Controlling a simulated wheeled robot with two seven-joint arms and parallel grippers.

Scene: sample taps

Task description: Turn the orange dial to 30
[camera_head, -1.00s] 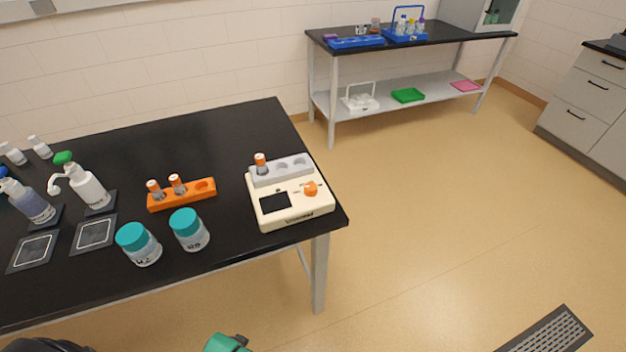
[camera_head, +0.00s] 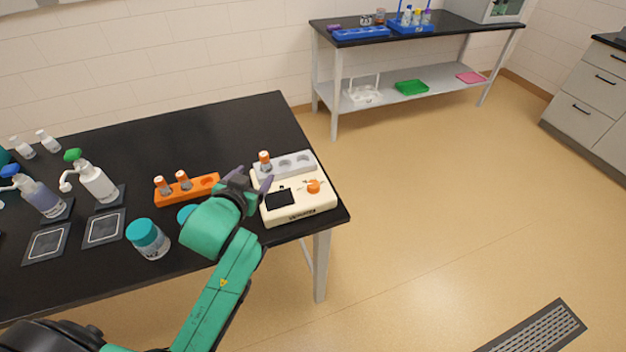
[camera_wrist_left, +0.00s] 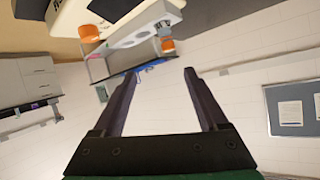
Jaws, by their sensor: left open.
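The orange dial (camera_head: 313,186) sits on the right part of the cream device (camera_head: 304,206), beside its dark screen (camera_head: 280,197). Its setting is too small to read. My left gripper (camera_head: 252,178) is open and empty, at the device's left edge, left of the dial and apart from it. In the left wrist view my gripper's two fingers (camera_wrist_left: 159,73) are spread with nothing between them. What appears to be the dial (camera_wrist_left: 92,45) shows up and left of the fingers there. My right gripper is out of view.
A grey rack (camera_head: 297,163) with one orange-capped vial (camera_head: 265,161) stands at the device's back. An orange rack (camera_head: 205,186) with two vials is left of my gripper. A teal-lidded jar (camera_head: 148,238) stands nearer the front; another is mostly hidden by my arm.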

